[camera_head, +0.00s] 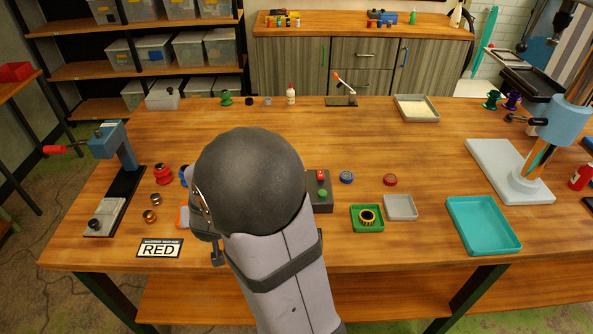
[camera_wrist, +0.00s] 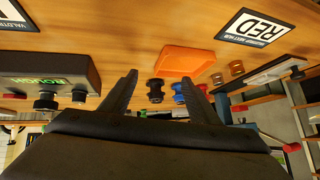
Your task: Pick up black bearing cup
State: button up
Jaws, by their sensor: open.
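A small black cup (camera_head: 249,101) stands at the back of the wooden table in the head view, left of a small grey cup (camera_head: 267,101). It looks like the black bearing cup. My gripper (camera_wrist: 159,78) is open, its two dark fingers apart with nothing between them. In the wrist view, which looks upside down, a black spool-shaped piece (camera_wrist: 155,91) and a blue one (camera_wrist: 178,90) stand beyond the fingertips. I cannot tell whether that black piece is a bearing cup. My arm hides the gripper and the table around it in the head view.
A button box (camera_head: 320,192) is to the right. A green tray (camera_head: 367,218) holds a yellow-black ring. The table's back middle is mostly clear.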

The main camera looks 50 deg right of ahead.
jog(key=d+m+h, duration=0.1)
jog(key=d, duration=0.2)
jog(key=d+r+m+h, duration=0.1)
jog(key=d+h, duration=0.1)
jog(key=d, duration=0.1)
jog(key=s+d+m+h, duration=0.1)
jog(key=d, duration=0.2)
jog(key=shift+d+r+g, duration=0.3)
jog(key=s+d+m+g+h, duration=0.1)
jog(key=s+d, duration=0.1)
jog(key=s+d+r+m+g+h, duration=0.1)
jog(key=s+d+h, duration=0.1)
jog(key=d, duration=0.1)
jog(key=s+d+r+m+g+h, duration=0.1)
jog(key=s+d+h, duration=0.1)
jog(key=d, duration=0.1)
jog(key=shift+s+d+r+m, duration=0.1)
jog(key=shift+d+r+m, duration=0.1)
jog(key=shift+m, duration=0.1)
jog(key=shift+p+x, duration=1.35)
jog(key=shift+x, duration=2.3)
jog(key=shift+s, duration=0.1)
jog(key=c, duration=1.2)
jog(key=shift+r, duration=0.1)
jog(key=shift+c, duration=0.2)
notch_tip(320, 180, up, 10)
